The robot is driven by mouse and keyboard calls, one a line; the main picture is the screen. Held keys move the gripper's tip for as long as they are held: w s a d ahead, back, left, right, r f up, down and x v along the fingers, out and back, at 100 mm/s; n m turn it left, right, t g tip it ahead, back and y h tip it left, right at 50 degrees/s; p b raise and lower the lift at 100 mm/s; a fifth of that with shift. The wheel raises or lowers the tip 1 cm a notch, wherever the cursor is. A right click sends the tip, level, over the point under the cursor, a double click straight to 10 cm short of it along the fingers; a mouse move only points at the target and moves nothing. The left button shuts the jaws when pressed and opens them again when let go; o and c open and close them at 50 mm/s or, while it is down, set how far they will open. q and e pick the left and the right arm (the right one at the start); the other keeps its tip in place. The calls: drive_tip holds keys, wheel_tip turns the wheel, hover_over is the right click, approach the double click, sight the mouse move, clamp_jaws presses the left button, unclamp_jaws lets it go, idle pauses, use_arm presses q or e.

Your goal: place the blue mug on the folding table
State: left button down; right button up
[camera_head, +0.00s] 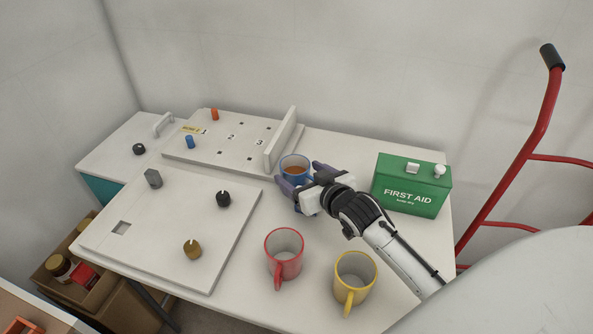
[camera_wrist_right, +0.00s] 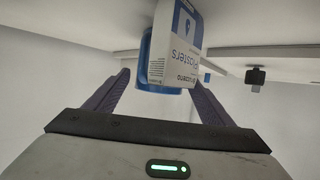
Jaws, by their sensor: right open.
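The blue mug (camera_head: 295,163) stands near the back of the white table (camera_head: 335,228), with something orange-brown inside. My right gripper (camera_head: 300,177) is open, its purple fingers at the mug's near side; its lower part is hidden. In the right wrist view my open right gripper (camera_wrist_right: 157,86) shows both fingers apart, with the blue mug (camera_wrist_right: 158,74) between and beyond their tips, partly behind a white and blue plasters box (camera_wrist_right: 172,47). I cannot tell whether the fingers touch the mug. My left gripper is not in view.
A red mug (camera_head: 284,256) and a yellow mug (camera_head: 354,281) stand at the front. A green first aid box (camera_head: 411,187) is to the right. A knobbed panel (camera_head: 165,230) and a numbered board with an upright wall (camera_head: 281,139) lie left. A red hand truck (camera_head: 520,155) stands right.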

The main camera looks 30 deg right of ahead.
drive_tip(key=shift+v, duration=2.2)
drive_tip(key=shift+r, duration=0.1)
